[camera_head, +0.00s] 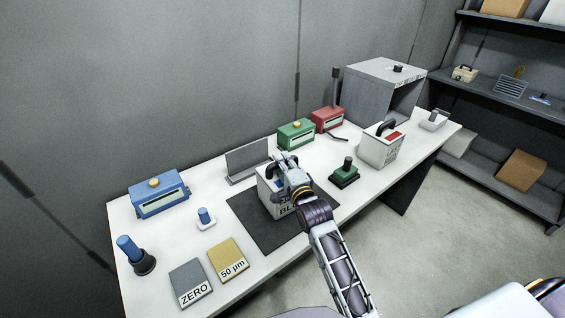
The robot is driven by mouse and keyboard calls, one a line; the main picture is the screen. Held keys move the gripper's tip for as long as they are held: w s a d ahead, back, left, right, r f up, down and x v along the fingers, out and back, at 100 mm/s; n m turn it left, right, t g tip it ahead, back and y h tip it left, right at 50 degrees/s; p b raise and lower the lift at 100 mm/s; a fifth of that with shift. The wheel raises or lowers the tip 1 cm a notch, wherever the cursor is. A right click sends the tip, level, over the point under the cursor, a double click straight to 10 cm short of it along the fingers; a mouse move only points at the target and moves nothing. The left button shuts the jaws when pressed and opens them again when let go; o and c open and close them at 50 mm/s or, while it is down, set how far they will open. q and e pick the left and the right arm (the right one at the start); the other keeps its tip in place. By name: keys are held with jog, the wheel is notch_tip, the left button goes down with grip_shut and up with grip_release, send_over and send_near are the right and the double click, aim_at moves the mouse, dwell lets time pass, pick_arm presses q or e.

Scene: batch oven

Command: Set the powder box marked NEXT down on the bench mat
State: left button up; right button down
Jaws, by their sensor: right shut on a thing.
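A white powder box (268,198) with a dark top handle is at the dark bench mat (249,233), over its upper right part. Its front label is mostly covered by my arm; only part of the lettering shows, so I cannot read NEXT on it. My right gripper (284,164) is at the top of this box, shut on its handle. The box looks upright; I cannot tell whether its base touches the mat. A second white box (376,152) with a dark handle and a red patch stands farther right on the bench. My left gripper is not in view.
On the white bench are a blue device (160,199), green device (296,135), red device (327,120), dark green stamp-like block (344,177), grey upright plate (247,162), ZERO plate (190,283) and yellow 50 µm plate (228,261). A grey open oven (369,93) stands behind.

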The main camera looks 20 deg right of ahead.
jog(key=shift+f, duration=0.1)
dwell(0.9)
jog(key=c, duration=1.2)
grip_release()
jog(key=shift+c, duration=0.2)
jog(key=shift+f, duration=0.15)
jog(key=shift+s+f, duration=0.1)
jog(key=shift+f, duration=0.25)
jog(key=shift+s, duration=0.1)
jog(key=shift+s, duration=0.1)
jog(key=shift+s+d, duration=0.2)
jog(key=shift+s, duration=2.6)
jog(key=shift+s+d+r, duration=0.1)
jog(key=shift+s, duration=0.9)
jog(key=shift+s+d+r, duration=0.1)
jog(key=shift+s+r, duration=0.05)
jog(key=shift+s, duration=0.8)
jog(key=shift+s+d+r, duration=0.1)
jog(key=shift+s, duration=0.9)
